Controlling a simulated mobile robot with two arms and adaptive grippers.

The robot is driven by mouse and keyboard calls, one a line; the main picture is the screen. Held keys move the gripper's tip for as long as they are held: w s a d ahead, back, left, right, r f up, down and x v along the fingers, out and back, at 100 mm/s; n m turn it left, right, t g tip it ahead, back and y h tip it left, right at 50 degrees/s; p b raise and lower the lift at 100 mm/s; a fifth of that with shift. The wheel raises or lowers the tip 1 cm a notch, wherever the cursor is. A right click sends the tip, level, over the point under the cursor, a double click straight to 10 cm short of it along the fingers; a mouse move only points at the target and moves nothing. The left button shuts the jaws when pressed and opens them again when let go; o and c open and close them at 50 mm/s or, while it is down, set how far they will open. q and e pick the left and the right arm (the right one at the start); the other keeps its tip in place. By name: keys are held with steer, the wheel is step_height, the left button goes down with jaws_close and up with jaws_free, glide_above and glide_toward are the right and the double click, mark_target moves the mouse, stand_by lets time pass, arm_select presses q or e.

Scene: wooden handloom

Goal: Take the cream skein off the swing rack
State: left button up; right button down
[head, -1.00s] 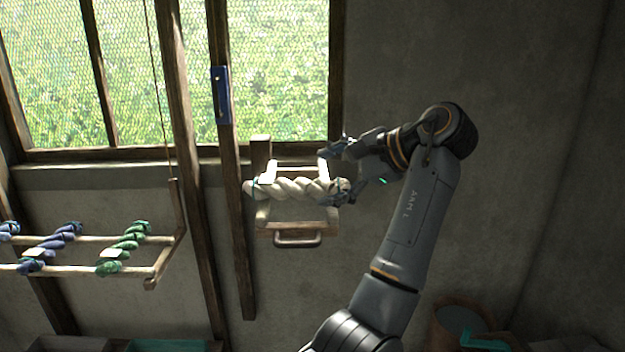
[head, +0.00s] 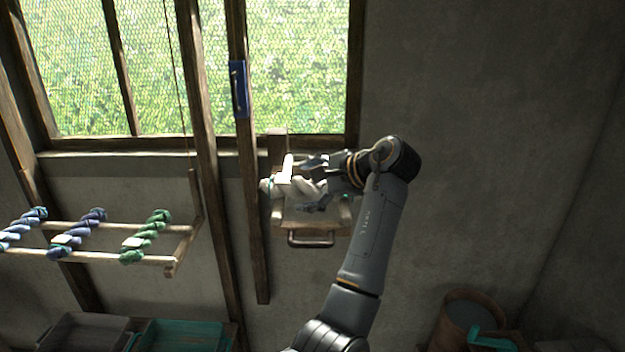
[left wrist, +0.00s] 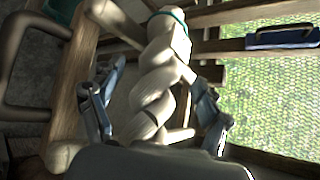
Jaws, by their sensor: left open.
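The cream skein (head: 303,188), twisted and with a pale tag and teal tie, lies across the small wooden swing rack (head: 328,216) on the wall post. My left gripper (head: 316,184) is open, with one finger above the skein and one below it. In the left wrist view, the skein (left wrist: 152,95) runs between the two spread fingers (left wrist: 157,103), and a gap shows beside the left one. The gripper hides the skein's right end in the head view. My right gripper is in neither view.
A metal handle (head: 311,239) is on the rack's front. A hanging rack (head: 100,258) at left holds blue, purple and green skeins. Trays (head: 180,336) and a bucket (head: 468,318) stand below. The right wall is bare.

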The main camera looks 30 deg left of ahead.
arm_select(q)
steer(key=shift+x, duration=1.05)
steer(key=shift+a, duration=0.2)
steer(key=shift+d, duration=0.1)
steer(key=c, duration=1.4)
steer(key=shift+o, duration=0.2)
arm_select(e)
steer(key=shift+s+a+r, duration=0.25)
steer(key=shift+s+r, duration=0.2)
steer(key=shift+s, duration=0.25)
